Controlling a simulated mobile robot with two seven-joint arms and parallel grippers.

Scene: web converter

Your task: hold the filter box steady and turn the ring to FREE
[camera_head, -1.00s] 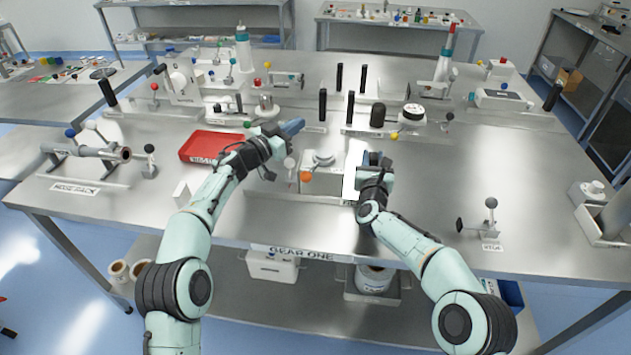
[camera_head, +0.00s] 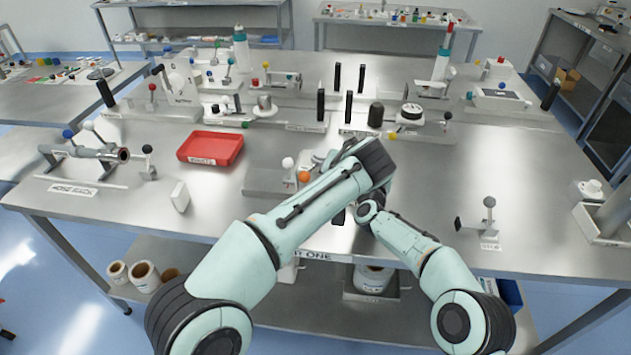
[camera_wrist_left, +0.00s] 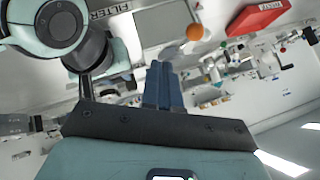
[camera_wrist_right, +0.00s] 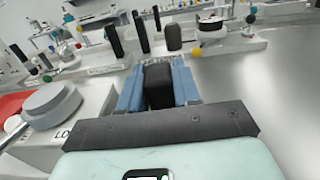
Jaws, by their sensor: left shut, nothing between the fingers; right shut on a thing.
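In the right wrist view the filter box (camera_wrist_right: 88,118) is a pale box at the left with a grey round ring (camera_wrist_right: 52,100) on top. A label partly reading "LO" shows beside the ring, and a rod sticks out from it. My right gripper (camera_wrist_right: 158,72) is shut on a black upright block (camera_wrist_right: 159,90) beside the box. My left gripper (camera_wrist_left: 163,75) is shut and empty. The left wrist view shows a "FILTER" label (camera_wrist_left: 110,11) near it. In the head view my left forearm hides most of the box and both grippers.
An orange ball (camera_head: 303,176) and a white ball (camera_head: 288,162) stand just left of my left wrist. A red tray (camera_head: 210,148) lies further left. Black posts (camera_head: 321,105) and a black-capped fixture (camera_head: 376,115) stand behind.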

